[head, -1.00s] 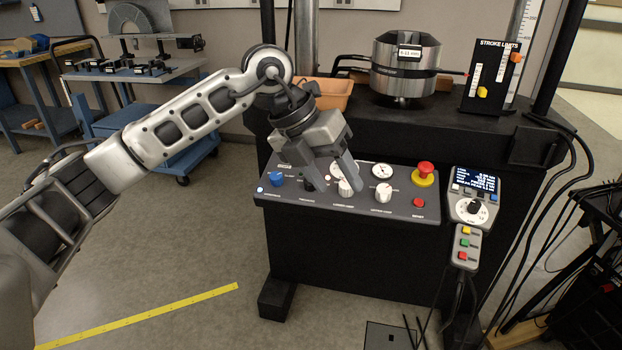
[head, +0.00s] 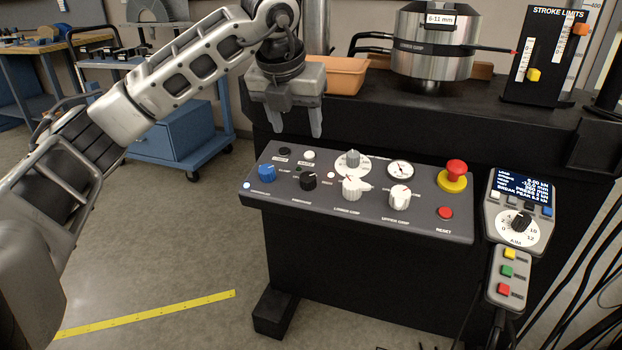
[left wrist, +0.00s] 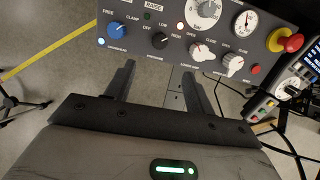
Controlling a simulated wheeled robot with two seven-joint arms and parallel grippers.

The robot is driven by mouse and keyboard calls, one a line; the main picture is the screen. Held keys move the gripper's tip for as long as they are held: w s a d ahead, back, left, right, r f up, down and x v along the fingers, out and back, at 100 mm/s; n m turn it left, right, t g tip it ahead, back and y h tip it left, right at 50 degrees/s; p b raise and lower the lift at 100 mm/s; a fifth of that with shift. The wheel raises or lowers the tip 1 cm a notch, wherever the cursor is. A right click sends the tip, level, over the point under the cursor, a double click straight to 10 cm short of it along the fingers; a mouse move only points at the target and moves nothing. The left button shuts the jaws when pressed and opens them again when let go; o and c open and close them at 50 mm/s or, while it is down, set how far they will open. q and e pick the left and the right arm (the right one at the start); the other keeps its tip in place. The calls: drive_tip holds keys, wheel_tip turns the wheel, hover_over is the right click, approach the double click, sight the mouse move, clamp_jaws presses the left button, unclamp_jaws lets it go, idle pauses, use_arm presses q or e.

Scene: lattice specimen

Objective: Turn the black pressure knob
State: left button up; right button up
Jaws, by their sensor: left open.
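The black pressure knob (head: 308,181) is on the sloped control panel (head: 262,200), right of a blue knob (head: 266,173). It also shows in the left wrist view (left wrist: 159,41), with OFF, LOW and HIGH marked around it. My left gripper (head: 297,130) is open and empty, fingers down, apart from the knob and above the panel's back edge in the head view. In the left wrist view, the knob appears beyond and between its two fingertips (left wrist: 159,70). My right gripper is not in view.
White grip knobs (head: 400,196), a dial gauge (head: 400,171) and a red emergency button (head: 454,173) sit right of the pressure knob. A pendant with a screen (head: 520,195) hangs at the panel's right. An orange tray (head: 346,75) and a metal cylinder (head: 433,62) stand behind.

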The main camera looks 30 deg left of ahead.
sight(308, 176)
use_arm(q)
drive_tip(key=b+x, duration=0.1)
drive_tip(key=x, duration=1.3)
drive_tip(key=shift+w+f+b, duration=0.2)
drive_tip(key=shift+f+b, duration=0.1)
drive_tip(key=shift+f, duration=0.05)
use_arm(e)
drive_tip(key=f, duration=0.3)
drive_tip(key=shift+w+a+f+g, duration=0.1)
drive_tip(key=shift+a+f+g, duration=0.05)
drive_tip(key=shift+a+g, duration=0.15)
use_arm(q)
drive_tip(key=c, duration=1)
